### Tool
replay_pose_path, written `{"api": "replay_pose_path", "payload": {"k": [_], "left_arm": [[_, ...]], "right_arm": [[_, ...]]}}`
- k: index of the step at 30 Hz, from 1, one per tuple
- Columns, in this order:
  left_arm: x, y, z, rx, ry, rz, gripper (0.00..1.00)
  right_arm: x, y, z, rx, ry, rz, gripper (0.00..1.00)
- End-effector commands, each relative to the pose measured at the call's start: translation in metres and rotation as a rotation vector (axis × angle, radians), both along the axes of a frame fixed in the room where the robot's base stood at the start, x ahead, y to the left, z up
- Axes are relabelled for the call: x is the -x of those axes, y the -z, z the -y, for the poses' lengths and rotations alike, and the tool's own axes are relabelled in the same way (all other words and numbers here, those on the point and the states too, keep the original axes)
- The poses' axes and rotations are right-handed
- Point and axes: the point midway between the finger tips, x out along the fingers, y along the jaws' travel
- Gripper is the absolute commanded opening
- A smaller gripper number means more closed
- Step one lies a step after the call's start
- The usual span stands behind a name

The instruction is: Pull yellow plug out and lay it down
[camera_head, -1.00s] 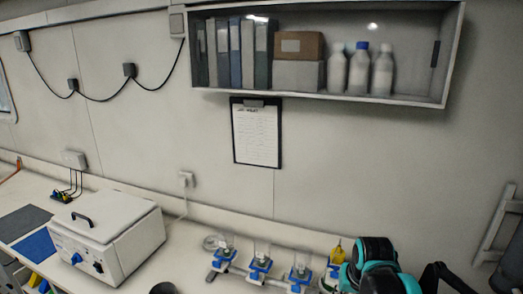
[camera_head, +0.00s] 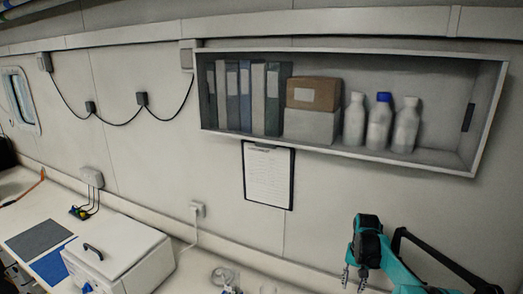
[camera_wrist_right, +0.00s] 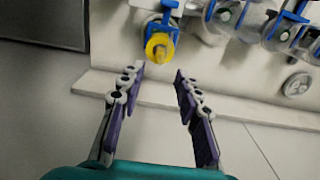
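A round yellow plug (camera_wrist_right: 159,46) with a small raised centre shows at the top of the right wrist view, beside a blue clamp (camera_wrist_right: 160,22). I cannot tell how deep it sits. My right gripper (camera_wrist_right: 158,78) is open and empty, its two purple-padded fingers spread on either side below the plug, apart from it. In the head view my right gripper (camera_head: 354,278) hangs at lower right, fingers downward. The plug is out of the head view. My left gripper is not in view.
More glassware with blue clamps (camera_wrist_right: 286,24) stands beside the plug in the wrist view. In the head view a white box-shaped device (camera_head: 118,258) stands on the bench, and small yellow and blue connectors (camera_head: 80,212) lie below a wall socket. A shelf (camera_head: 330,150) with bottles hangs above.

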Motion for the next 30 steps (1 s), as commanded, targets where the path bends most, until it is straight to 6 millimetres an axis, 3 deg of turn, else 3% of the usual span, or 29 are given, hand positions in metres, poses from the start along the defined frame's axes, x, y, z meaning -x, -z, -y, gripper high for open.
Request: {"api": "replay_pose_path", "payload": {"k": [14,23,30], "left_arm": [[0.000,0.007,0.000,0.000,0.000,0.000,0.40],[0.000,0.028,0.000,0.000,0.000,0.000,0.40],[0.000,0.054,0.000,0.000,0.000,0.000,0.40]], "right_arm": [[0.000,0.011,0.000,0.000,0.000,0.001,0.34],[0.000,0.050,0.000,0.000,-0.001,0.001,0.34],[0.000,0.083,0.000,0.000,0.000,0.001,0.34]]}}
